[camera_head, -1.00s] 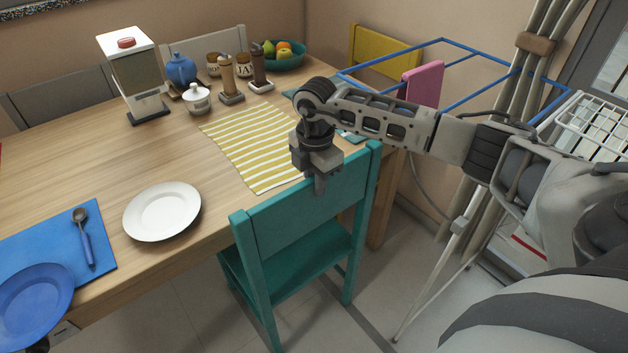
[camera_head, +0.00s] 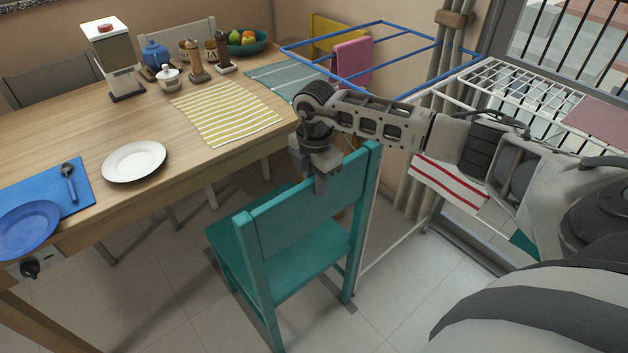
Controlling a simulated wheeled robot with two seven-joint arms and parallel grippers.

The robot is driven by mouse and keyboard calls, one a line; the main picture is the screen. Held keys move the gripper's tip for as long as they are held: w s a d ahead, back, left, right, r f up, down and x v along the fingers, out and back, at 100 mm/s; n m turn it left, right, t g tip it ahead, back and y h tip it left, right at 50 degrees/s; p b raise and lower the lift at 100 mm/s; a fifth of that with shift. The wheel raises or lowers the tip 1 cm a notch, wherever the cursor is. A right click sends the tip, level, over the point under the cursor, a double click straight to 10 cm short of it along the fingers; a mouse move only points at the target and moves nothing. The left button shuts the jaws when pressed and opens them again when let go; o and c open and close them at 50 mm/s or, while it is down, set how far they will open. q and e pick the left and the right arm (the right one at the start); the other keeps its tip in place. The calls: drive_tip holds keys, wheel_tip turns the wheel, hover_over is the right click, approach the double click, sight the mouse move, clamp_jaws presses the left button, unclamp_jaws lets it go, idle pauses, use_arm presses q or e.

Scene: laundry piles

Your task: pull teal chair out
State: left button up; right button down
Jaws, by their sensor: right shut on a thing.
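The teal chair (camera_head: 298,223) stands upright at the table's near right side, its backrest toward me. Its seat (camera_head: 238,241) is mostly clear of the tabletop edge. My right gripper (camera_head: 320,188) points down and is shut on the top of the chair's backrest, near the middle. The fingertip in front of the backrest shows; the one behind it is hidden. The wooden table (camera_head: 60,135) lies to the left and behind the chair. My left gripper is not in view.
A drying rack with blue rails (camera_head: 335,73) and a white wire section (camera_head: 520,92) stands close on the right. A yellow chair (camera_head: 325,30) is behind it. A white plate (camera_head: 134,161) lies on the table. Tiled floor (camera_head: 150,300) is open at the front left.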

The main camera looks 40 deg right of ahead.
drive_tip(key=shift+s, duration=0.1)
drive_tip(key=c, duration=1.3)
unclamp_jaws()
drive_tip(key=shift+r, duration=0.15)
wheel_tip(320, 180, up, 16)
drive_tip(key=shift+f+b, duration=0.15)
drive_tip(key=shift+b, duration=0.4)
